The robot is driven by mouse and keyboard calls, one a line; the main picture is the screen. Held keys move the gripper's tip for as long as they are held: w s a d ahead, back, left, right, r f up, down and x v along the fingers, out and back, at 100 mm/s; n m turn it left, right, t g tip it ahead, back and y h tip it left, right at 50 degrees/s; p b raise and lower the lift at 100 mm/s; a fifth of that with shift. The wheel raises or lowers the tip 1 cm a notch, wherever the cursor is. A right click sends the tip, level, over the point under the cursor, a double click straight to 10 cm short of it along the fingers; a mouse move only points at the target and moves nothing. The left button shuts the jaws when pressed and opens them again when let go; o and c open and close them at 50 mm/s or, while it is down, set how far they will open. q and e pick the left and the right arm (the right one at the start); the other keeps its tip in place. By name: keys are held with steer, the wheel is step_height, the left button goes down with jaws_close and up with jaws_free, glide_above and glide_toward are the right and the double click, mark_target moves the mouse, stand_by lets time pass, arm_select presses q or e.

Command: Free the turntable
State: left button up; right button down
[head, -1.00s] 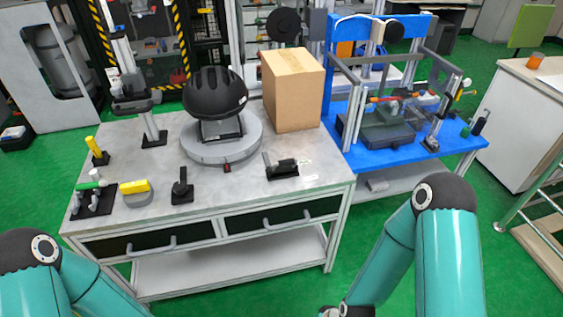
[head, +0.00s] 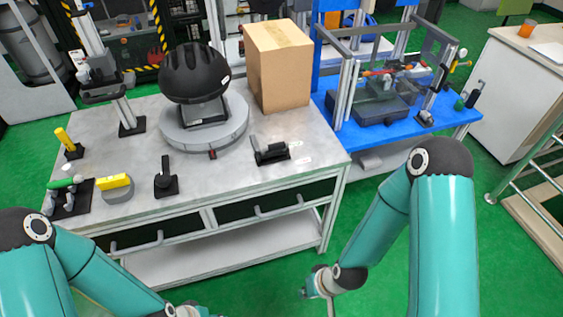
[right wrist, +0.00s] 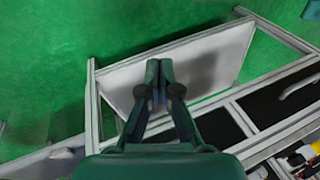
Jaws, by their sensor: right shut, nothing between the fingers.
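The turntable (head: 178,138) is a round grey disc on the metal worktable. A black helmet (head: 195,73) sits on a stand on top of it. A small dark red block (head: 212,154) is at the turntable's front edge. A black clamp-like device (head: 270,151) lies to its right on the tabletop, apart from it. My right gripper (right wrist: 159,70) is shut and empty, with the table's lower shelf behind it in the right wrist view. In the head view it is low, in front of the table, away from the turntable. My left arm enters bottom left; its gripper is cut off by the frame.
A cardboard box (head: 279,72) stands right of the turntable. A black upright handle (head: 165,180), a yellow-topped round piece (head: 116,186) and a black tool tray (head: 78,195) are at the table's front left. A blue bench (head: 420,135) with a frame is at right.

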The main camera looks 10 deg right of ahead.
steer(key=w+n+t+b, duration=0.9)
steer(key=w+n+b, duration=0.1)
steer(key=w+b, duration=0.95)
step_height(320, 180, up, 14)
steer(key=d+n+t+h+b, duration=0.1)
steer(key=n+t+b, duration=0.9)
steer(key=b, duration=1)
steer(key=shift+s+d+t, duration=0.2)
steer(key=shift+d+t, duration=0.05)
steer(key=shift+t, duration=0.35)
steer(key=shift+r, duration=0.1)
